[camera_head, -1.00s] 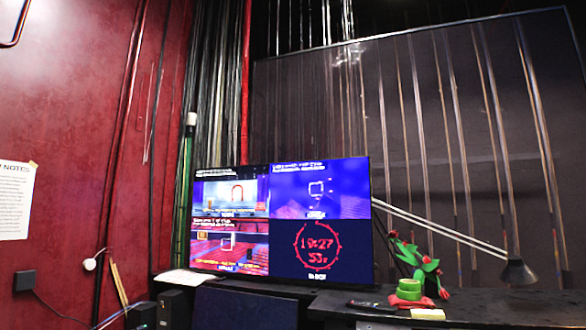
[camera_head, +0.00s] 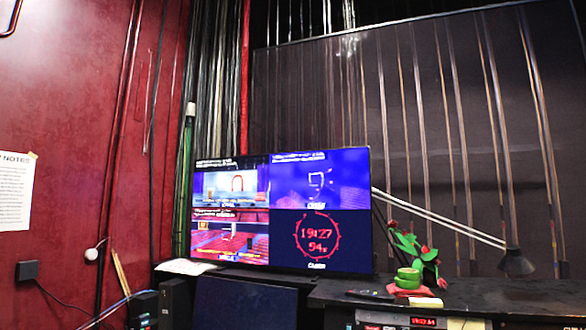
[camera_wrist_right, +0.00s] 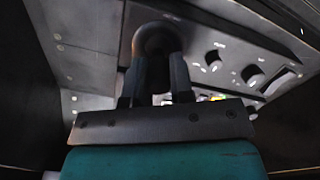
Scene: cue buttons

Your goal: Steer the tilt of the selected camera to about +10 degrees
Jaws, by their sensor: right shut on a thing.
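My right gripper (camera_wrist_right: 156,85) shows in the right wrist view, its two dark fingers closed on a dark, rounded joystick-like handle (camera_wrist_right: 156,38) on a grey control panel (camera_wrist_right: 90,45). The handle's base is hidden behind the fingers. A monitor (camera_head: 282,210) in the head view has a picture split into tiles. The upper right tile is blue with a small white square outline. The lower right tile has a red clock ring. The tile captions are too small to read surely, and I cannot tell the tilt angle. My left gripper is in neither view.
The panel has black knobs (camera_wrist_right: 254,75) to the right of the gripper and small coloured lights partly hidden by it.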

